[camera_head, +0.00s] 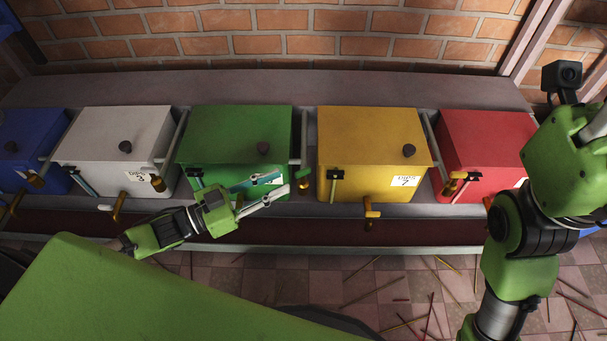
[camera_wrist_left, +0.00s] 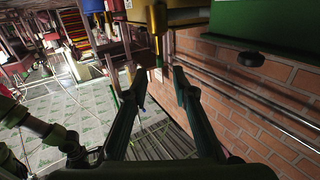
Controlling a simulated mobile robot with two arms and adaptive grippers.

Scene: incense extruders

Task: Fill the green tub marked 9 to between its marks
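The green tub (camera_head: 238,135) stands in the middle of a row of lidded tubs, with a dark knob on top. My left gripper (camera_head: 284,184) is in front of its lower right front, fingers pointing right. The fingers hide most of its label, so I cannot read a number or see any marks or level. In the left wrist view the two fingers (camera_wrist_left: 159,73) are apart with nothing gripped. A brass spout-like part (camera_wrist_left: 157,25) shows just beyond the tips. My right arm is at the right of the head view, its gripper out of sight.
A white tub marked 3 (camera_head: 118,135) and a blue tub (camera_head: 28,135) stand to the left. A yellow tub marked 7 (camera_head: 365,135) and a red tub (camera_head: 482,140) stand to the right. Thin sticks lie on the tiled floor (camera_head: 330,285). A brick wall (camera_head: 280,42) is behind.

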